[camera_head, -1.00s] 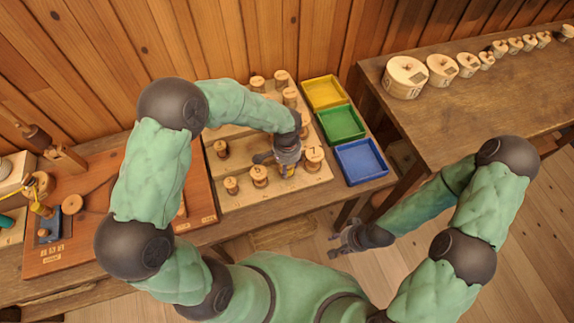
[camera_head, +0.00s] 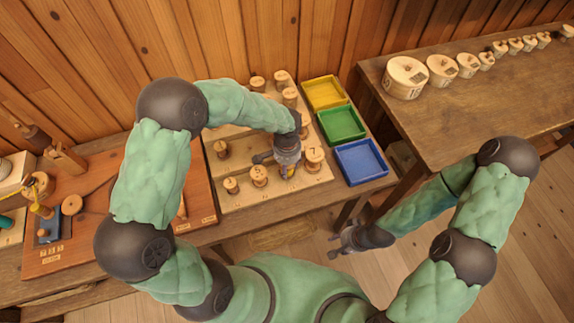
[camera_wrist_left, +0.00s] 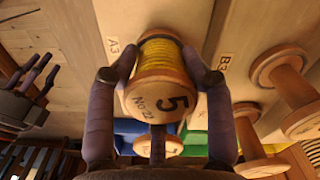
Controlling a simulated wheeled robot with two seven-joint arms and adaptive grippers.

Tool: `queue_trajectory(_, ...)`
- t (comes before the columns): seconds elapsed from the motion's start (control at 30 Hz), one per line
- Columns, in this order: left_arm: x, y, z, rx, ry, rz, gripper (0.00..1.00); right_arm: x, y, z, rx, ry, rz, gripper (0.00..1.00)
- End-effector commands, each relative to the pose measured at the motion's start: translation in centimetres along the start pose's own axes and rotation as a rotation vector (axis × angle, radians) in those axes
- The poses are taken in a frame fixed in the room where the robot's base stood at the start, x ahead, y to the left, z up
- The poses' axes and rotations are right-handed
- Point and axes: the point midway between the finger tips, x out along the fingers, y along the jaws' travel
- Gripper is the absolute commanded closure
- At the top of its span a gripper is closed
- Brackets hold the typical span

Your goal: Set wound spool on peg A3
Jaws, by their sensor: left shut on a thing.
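The wound spool (camera_wrist_left: 163,75), with yellow thread and a wooden end marked 5 and "No 22", is between the fingers of my left gripper (camera_wrist_left: 160,85). In the head view my left gripper (camera_head: 287,165) is over the front part of the pale peg board (camera_head: 240,203), hiding most of the spool. The A3 label (camera_wrist_left: 115,45) is on the board just left of the spool in the left wrist view. Peg A3 itself is hidden, so I cannot tell whether the spool is around it. My right gripper (camera_head: 346,243) is open and empty, over the floor.
A spool marked 7 (camera_head: 314,154) stands close right of my left gripper, and another spool (camera_head: 259,175) close left. Yellow (camera_head: 345,98), green (camera_head: 361,131) and blue (camera_head: 382,174) trays lie right of the board. A side bench (camera_head: 470,110) bears several round lidded boxes.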

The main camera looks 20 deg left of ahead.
Motion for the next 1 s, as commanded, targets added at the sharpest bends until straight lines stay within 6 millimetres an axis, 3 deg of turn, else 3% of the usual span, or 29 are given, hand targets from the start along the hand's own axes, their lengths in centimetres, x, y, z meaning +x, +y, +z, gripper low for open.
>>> queue_trajectory(1.0,1.2,0.0,0.0,0.0,0.0,0.0,0.81,0.9,0.3,0.0,0.0,0.0,0.0,0.6)
